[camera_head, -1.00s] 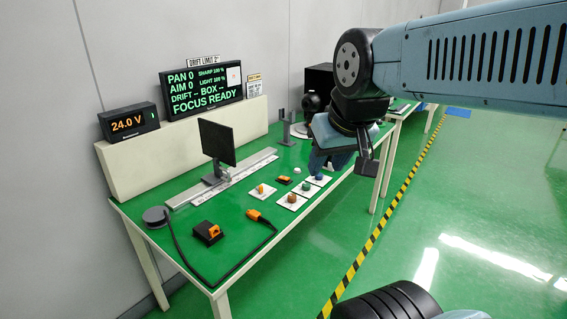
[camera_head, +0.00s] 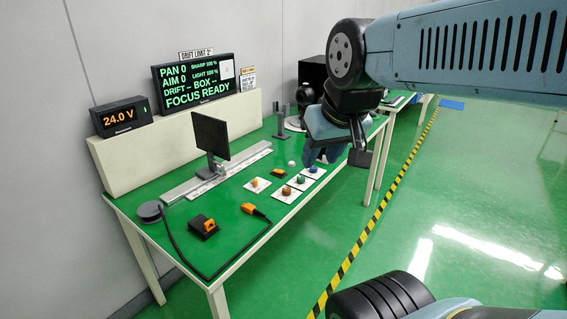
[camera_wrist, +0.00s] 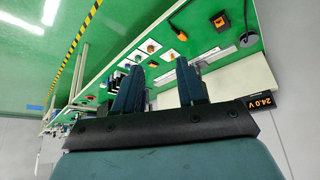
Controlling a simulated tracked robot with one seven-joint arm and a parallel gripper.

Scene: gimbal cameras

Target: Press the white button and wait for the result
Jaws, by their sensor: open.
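The white button (camera_head: 291,164) is a small pale dome on the green table (camera_head: 232,236), at the far side of a group of coloured buttons. My gripper (camera_head: 322,157) is over the table's right part, just right of the white button in the picture, with its fingers pointing down; I cannot tell its height or whether it touches anything. In the wrist view my gripper (camera_wrist: 158,80) has its two dark fingers apart with nothing between them. The display (camera_head: 197,85) reads PAN 0, AIM 0, DRIFT --, BOX -- and FOCUS READY.
Orange (camera_head: 255,183), red (camera_head: 286,191), green (camera_head: 300,179) and blue (camera_head: 314,170) buttons sit on white plates close by. A dark screen (camera_head: 210,135) stands on a rail. A cable with an orange plug (camera_head: 250,209) lies at the front left. Open floor lies right.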

